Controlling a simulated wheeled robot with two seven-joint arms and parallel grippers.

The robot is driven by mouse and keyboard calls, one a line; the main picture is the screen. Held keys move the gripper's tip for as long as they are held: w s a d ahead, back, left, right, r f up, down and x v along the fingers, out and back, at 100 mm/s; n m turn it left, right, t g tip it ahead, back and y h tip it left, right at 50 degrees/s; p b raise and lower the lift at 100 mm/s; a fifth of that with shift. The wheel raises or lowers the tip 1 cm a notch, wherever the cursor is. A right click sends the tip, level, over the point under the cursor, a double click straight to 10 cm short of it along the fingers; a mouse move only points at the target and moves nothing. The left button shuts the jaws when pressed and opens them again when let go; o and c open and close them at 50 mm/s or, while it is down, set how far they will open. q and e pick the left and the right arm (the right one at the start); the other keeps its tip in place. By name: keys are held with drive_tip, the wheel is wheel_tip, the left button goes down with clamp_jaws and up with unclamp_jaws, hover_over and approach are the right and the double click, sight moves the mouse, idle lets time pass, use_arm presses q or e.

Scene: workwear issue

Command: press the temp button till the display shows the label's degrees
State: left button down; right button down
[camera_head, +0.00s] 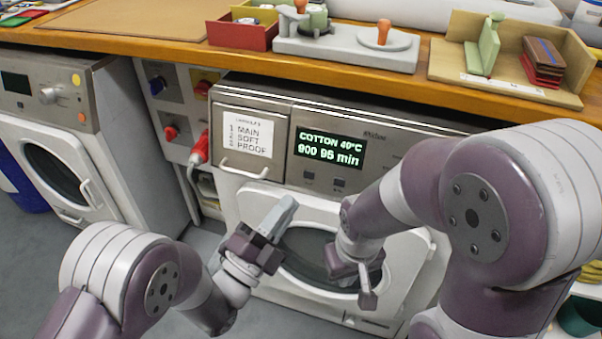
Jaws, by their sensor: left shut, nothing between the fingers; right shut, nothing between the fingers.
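The washing machine's display (330,148) is lit and reads "COTTON 40°C" over "900 95 min". Below it are two small dark buttons, a left one (308,176) and a right one (339,182); their lettering is too small to read. A white label (248,134) on the drawer lists main, soft and proof; I see no degrees on it. My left gripper (286,208) is shut and empty, in front of the machine below the buttons. My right gripper (367,300) is shut and empty, lower, in front of the round door. My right arm hides the panel's right part.
A wooden worktop (180,55) runs above the machines, with a red box (240,33), a grey stamp stand (345,48) and a wooden rack (500,85). A red plug (199,148) sticks out left of the drawer. A second washer (75,125) stands at left.

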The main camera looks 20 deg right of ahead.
sight(309, 175)
use_arm(q)
drive_tip(key=shift+d+f, duration=0.1)
drive_tip(key=shift+w+d+f+b, duration=0.45)
drive_tip(key=shift+w+d+b, duration=0.3)
drive_tip(key=shift+w, duration=0.4)
drive_tip(key=shift+w+d+f+b, duration=0.4)
drive_tip(key=shift+w+d+b, duration=0.4)
drive_tip(key=shift+w, duration=0.4)
drive_tip(key=shift+w+d+f+b, duration=0.45)
drive_tip(key=shift+w+d+b, duration=0.3)
drive_tip(key=shift+w, duration=0.4)
drive_tip(key=shift+w+d+f+b, duration=0.15)
drive_tip(key=shift+w+b, duration=0.05)
drive_tip(key=shift+b, duration=0.2)
drive_tip(key=shift+w+d, duration=0.1)
drive_tip(key=shift+w, duration=0.05)
